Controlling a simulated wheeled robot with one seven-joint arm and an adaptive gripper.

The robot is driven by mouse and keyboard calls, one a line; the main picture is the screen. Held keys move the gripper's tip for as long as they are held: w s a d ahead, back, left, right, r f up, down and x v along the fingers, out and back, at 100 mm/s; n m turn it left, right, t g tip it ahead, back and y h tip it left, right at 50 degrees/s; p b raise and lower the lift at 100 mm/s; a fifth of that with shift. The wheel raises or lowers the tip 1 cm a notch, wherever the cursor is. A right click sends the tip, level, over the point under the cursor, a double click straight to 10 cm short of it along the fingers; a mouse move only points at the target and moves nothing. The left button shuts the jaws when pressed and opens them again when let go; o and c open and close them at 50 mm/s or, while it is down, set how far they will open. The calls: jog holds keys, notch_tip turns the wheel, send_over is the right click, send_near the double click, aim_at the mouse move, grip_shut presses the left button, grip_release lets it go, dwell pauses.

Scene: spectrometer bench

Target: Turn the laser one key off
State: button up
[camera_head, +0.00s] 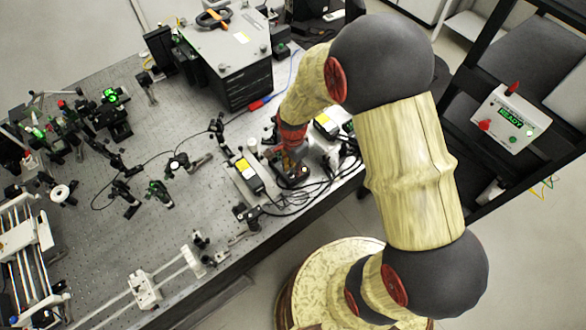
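My gripper (291,163) points down over a small dark unit (292,178) at the right edge of the optical bench. The fingers are small, dark and partly covered by my wrist, so I cannot tell whether they touch the unit or how far apart they are. I cannot make out the laser one key; the unit's top is mostly hidden under the gripper. A laser-like box with a yellow label (247,173) lies just left of the gripper.
The perforated bench (190,225) carries several optic mounts on the left and a rail (147,287) in front. A large dark-sided box (230,55) stands at the back. Black cables (310,192) lie around the gripper. A white panel reading READY (508,117) hangs on a black frame at right.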

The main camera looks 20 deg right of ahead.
jog(key=shift+f, duration=0.5)
grip_shut()
dwell(0.3)
